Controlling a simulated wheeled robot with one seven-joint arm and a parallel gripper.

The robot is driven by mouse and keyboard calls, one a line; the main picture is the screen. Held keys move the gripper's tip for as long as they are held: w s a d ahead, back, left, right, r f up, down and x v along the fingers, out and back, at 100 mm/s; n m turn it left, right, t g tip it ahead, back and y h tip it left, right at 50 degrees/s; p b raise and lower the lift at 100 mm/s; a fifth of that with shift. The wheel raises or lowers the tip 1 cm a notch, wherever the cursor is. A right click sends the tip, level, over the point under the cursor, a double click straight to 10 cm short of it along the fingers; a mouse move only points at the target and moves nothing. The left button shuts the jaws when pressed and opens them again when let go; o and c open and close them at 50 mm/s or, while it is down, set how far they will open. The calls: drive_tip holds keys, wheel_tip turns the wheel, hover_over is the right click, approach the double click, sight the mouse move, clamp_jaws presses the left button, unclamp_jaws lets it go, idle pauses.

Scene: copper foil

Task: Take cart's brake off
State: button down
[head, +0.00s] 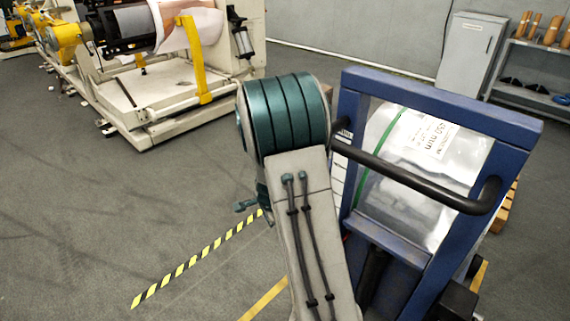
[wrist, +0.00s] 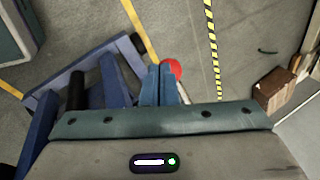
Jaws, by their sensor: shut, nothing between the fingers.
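The cart (head: 355,105) has a blue frame, a black push handle (head: 415,178) and a large plastic-wrapped roll (head: 425,150). Its blue frame also shows at the left of the wrist view (wrist: 113,85). A red rounded part (wrist: 173,67) shows just beyond my fingertips; it may belong to the brake. My gripper (wrist: 160,68) is shut and empty, with its fingertips close beside the red part. I cannot tell if they touch. In the head view my arm hides the cart's lower left side and most of my gripper.
A cream machine (head: 180,110) stands at the back left. A grey cabinet (head: 470,52) and a shelf (head: 530,100) stand at the back right. Yellow-black tape (head: 195,258) crosses open floor left of the cart. A brown box (wrist: 274,90) is at the wrist view's right.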

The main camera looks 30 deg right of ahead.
drive_tip(key=shift+d+f+b, duration=0.25)
drive_tip(key=shift+f+b, duration=0.55)
drive_tip(key=shift+f, duration=0.35)
